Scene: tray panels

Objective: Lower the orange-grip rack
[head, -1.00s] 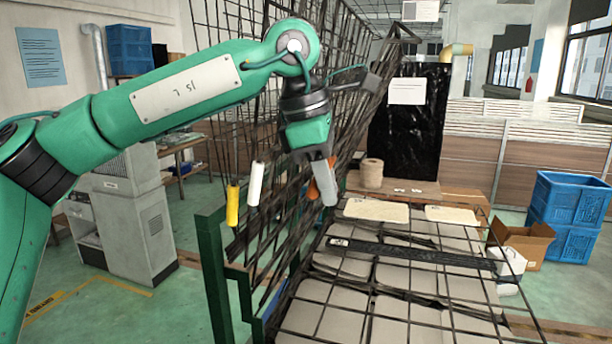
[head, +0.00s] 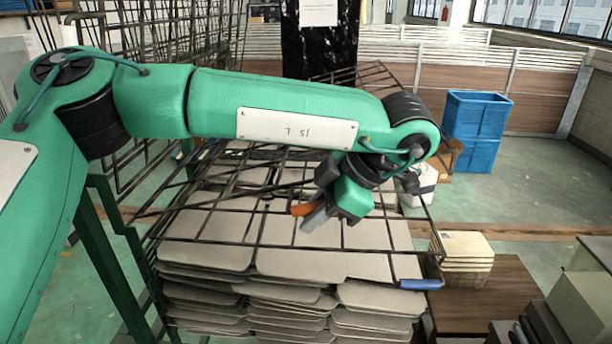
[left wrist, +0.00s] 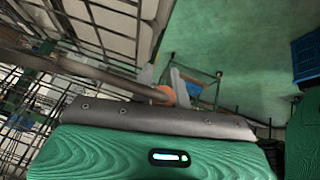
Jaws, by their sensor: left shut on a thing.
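The orange grip (head: 303,209) is on the black wire rack (head: 230,243), which now lies roughly flat, a little tilted, over the stacks of grey panels (head: 300,265). My left gripper (head: 312,220) is shut on the orange grip above the panels. In the left wrist view the orange grip (left wrist: 166,94) shows at the end of a dark bar, between the gripper fingers (left wrist: 163,82). The fingers hide part of the grip. My right gripper is in neither view.
Stacked blue crates (head: 474,130) stand at the back right. A brown table (head: 490,300) with pale panels is at the front right. Open green floor lies behind it.

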